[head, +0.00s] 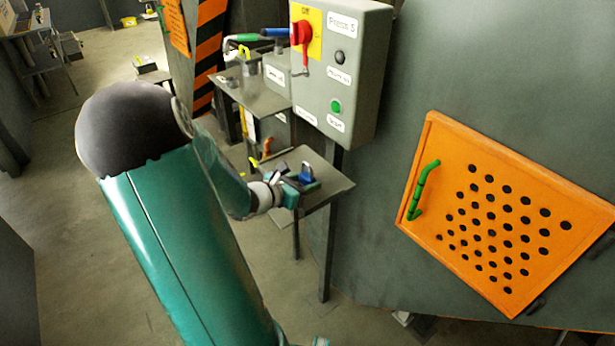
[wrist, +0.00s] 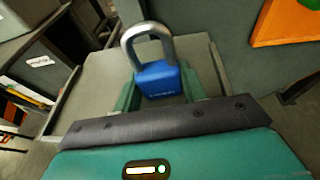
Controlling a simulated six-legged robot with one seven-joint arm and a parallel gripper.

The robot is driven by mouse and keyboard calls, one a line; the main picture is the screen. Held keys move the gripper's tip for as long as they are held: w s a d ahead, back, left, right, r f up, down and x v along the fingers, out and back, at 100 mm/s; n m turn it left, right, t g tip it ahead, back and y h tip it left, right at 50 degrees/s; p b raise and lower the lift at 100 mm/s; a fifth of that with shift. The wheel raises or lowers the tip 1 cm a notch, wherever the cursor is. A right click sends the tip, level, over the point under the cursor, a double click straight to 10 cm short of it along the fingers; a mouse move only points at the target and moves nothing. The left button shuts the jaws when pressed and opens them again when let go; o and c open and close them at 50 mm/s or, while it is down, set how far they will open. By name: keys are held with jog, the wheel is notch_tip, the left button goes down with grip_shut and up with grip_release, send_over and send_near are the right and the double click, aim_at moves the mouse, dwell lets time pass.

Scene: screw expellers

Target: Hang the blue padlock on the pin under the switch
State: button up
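The blue padlock (head: 307,174) with its grey shackle is at the small grey table below the control box. In the wrist view the padlock (wrist: 158,80) is upright, shackle up, with its body between my two green fingers. My gripper (head: 300,183) is at the padlock, low over that table; its fingers also show in the wrist view (wrist: 160,90). The fingers lie close along both sides of the body; I cannot tell whether they press on it. The red switch (head: 301,33) is on a yellow plate on the grey box. A thin red piece (head: 305,62) hangs below it; the pin is not clearly distinguishable.
The small table (head: 330,190) stands under the grey control box (head: 350,60). A shelf (head: 262,97) with other padlocks is left of the box. An orange perforated panel (head: 440,140) with a green handle is at the right. Open floor lies at the left.

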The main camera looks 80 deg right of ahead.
jog(key=c, duration=0.3)
jog(key=shift+w+a+r, duration=0.35)
jog(key=shift+r, duration=0.5)
jog(key=shift+w+a+r, duration=0.3)
jog(key=shift+a+r, duration=0.1)
jog(key=shift+r, duration=0.4)
jog(key=shift+w+a+r, duration=0.35)
jog(key=shift+r, duration=0.5)
